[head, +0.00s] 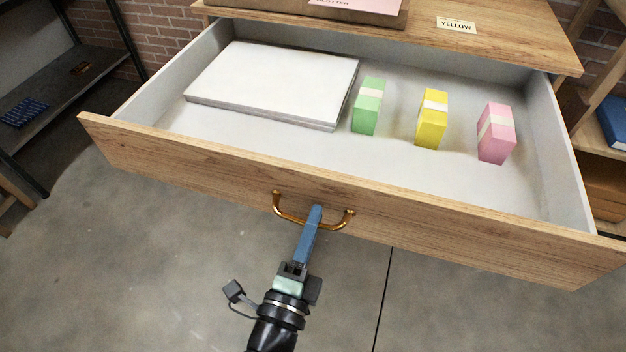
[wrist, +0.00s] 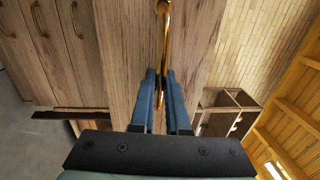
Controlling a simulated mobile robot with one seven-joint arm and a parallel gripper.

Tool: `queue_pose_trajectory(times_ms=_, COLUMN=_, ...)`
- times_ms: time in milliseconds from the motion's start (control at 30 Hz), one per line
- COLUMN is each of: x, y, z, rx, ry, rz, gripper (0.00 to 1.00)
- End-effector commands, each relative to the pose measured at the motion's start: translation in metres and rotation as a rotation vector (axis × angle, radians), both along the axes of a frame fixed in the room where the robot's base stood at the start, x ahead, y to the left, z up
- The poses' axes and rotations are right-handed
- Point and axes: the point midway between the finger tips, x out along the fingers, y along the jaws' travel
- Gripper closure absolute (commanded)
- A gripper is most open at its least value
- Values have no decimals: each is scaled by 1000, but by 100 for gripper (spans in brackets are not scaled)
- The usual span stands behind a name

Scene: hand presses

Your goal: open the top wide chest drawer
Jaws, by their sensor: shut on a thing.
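The top wide chest drawer (head: 330,195) stands pulled well out from the chest, and its inside is in full view in the head view. Its brass bow handle (head: 283,213) is at the middle of the wooden front. My gripper (head: 316,212) is shut on the handle, with its blue fingers around the bar. In the wrist view the blue fingers (wrist: 163,85) close on either side of the brass handle (wrist: 163,30), against the wooden drawer front (wrist: 125,50).
Inside the drawer lie a white paper stack (head: 275,80) and green (head: 367,108), yellow (head: 432,122) and pink (head: 496,138) banded blocks. The chest top (head: 500,30) carries a "YELLOW" label (head: 456,24). Shelves stand left (head: 45,110) and right (head: 600,140). The floor in front is clear.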

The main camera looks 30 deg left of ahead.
Motion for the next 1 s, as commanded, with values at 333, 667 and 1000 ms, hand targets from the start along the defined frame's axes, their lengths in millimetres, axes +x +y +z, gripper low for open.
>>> queue_pose_trajectory(times_ms=333, x=0, y=0, z=0, rx=0, ry=-1, rz=-1, gripper=57)
queue_pose_trajectory(times_ms=667, x=-14, y=-3, z=-3, rx=-2, ry=3, rz=2, gripper=57)
queue_pose_trajectory(times_ms=1000, x=-76, y=-21, z=-10, rx=-4, ry=4, rz=3, gripper=57)
